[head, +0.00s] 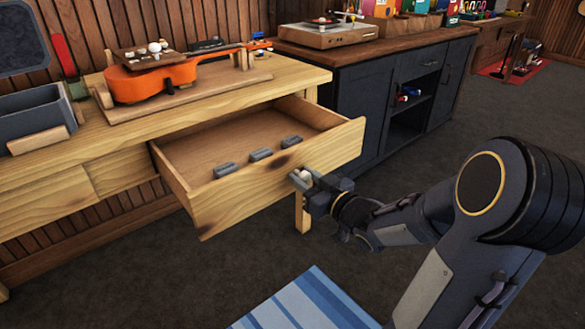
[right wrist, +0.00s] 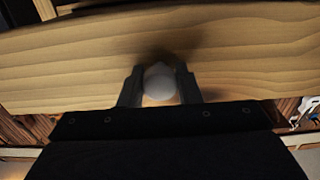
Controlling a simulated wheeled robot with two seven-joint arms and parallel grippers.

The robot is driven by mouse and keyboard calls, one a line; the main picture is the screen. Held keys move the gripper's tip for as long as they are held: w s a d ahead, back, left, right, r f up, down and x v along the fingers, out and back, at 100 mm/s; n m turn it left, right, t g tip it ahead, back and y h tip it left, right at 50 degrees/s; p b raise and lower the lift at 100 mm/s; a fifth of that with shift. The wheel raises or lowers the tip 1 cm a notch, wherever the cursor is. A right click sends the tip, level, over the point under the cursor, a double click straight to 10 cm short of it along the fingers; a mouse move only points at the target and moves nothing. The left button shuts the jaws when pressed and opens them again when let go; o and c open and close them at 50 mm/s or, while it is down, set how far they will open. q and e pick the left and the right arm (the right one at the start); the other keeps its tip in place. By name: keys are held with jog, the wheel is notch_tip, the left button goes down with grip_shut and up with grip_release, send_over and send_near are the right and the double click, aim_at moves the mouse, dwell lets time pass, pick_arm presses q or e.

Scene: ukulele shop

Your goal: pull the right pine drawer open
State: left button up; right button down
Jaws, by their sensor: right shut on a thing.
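The right pine drawer (head: 245,190) of the workbench stands pulled well out, with its inside showing. Three small grey blocks (head: 261,154) lie in a row inside it near the front. A pale round knob (head: 303,175) sits on the drawer front. My right gripper (head: 303,180) is shut on this knob, its arm coming in from the right. In the right wrist view the knob (right wrist: 160,82) lies between the two dark fingers, against the wood-grained drawer front (right wrist: 70,60). My left gripper is not in view.
The pine workbench (head: 290,75) bears an orange ukulele (head: 150,82) and a grey bin (head: 30,115). A dark cabinet (head: 350,85) with a turntable (head: 328,35) stands behind the drawer to the right. A blue striped mat (head: 305,305) lies in front; dark floor around it is clear.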

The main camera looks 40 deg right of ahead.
jog(key=shift+s+d, duration=0.1)
jog(key=shift+s, duration=1.35)
jog(key=c, duration=1.1)
grip_release()
jog(key=shift+o, duration=0.2)
jog(key=s+p, duration=0.2)
jog(key=s, duration=0.5)
jog(key=shift+s+d, duration=0.3)
jog(key=shift+s, duration=0.1)
jog(key=shift+w, duration=0.1)
